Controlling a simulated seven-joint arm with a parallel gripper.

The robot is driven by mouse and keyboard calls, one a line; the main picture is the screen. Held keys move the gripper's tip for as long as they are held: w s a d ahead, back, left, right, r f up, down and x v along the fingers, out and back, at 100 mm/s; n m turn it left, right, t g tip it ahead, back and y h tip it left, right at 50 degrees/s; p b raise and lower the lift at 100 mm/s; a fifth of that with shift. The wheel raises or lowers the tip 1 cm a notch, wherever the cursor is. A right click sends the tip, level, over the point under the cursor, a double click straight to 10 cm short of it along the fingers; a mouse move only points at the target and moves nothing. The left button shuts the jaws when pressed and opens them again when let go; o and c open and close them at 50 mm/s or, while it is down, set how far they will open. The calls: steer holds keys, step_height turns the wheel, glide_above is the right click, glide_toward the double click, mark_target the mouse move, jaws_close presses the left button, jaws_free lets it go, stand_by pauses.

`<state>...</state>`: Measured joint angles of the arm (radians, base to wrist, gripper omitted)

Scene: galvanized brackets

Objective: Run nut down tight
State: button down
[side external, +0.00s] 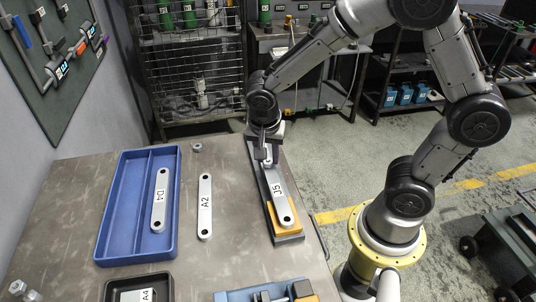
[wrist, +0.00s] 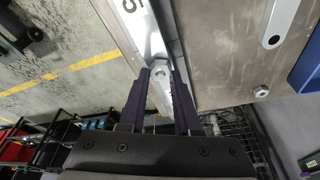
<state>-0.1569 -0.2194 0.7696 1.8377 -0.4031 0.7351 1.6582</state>
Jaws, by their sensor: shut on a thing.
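The galvanized bracket marked J5 (side external: 278,190) lies on a dark fixture base (side external: 291,240) with a yellow-orange block (side external: 270,215) under it, near the table's right edge. My gripper (side external: 267,158) points down at the bracket's far end. In the wrist view my gripper (wrist: 161,78) is shut on a nut (wrist: 160,72) at that end of the bracket (wrist: 138,28). The fingers sit on both sides of the nut. I cannot tell how closely the nut sits against the bracket, and its threads are hidden.
A loose nut (side external: 197,147) lies at the table's far side. Bracket A2 (side external: 205,207) lies on the table, and bracket D4 (side external: 160,200) is in the blue tray (side external: 108,235). A black tray (side external: 112,291) with bracket A4 (side external: 147,295) is in front. The table between A2 and the fixture is clear.

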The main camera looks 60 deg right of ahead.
steer(key=m+g, duration=0.1)
steer(key=m, duration=0.2)
steer(key=m+g, duration=0.1)
steer(key=m, duration=0.3)
steer(key=shift+s+f, duration=0.2)
steer(key=m, duration=0.3)
steer(key=m+g+y, duration=0.1)
steer(key=m, duration=0.2)
steer(key=shift+s+m+g, duration=0.1)
steer(key=shift+m+g, duration=0.2)
steer(key=shift+m, duration=0.1)
steer(key=c, duration=0.8)
jaws_free()
steer(key=shift+a, duration=0.1)
steer(key=shift+w+r, duration=0.1)
steer(key=shift+w, duration=0.1)
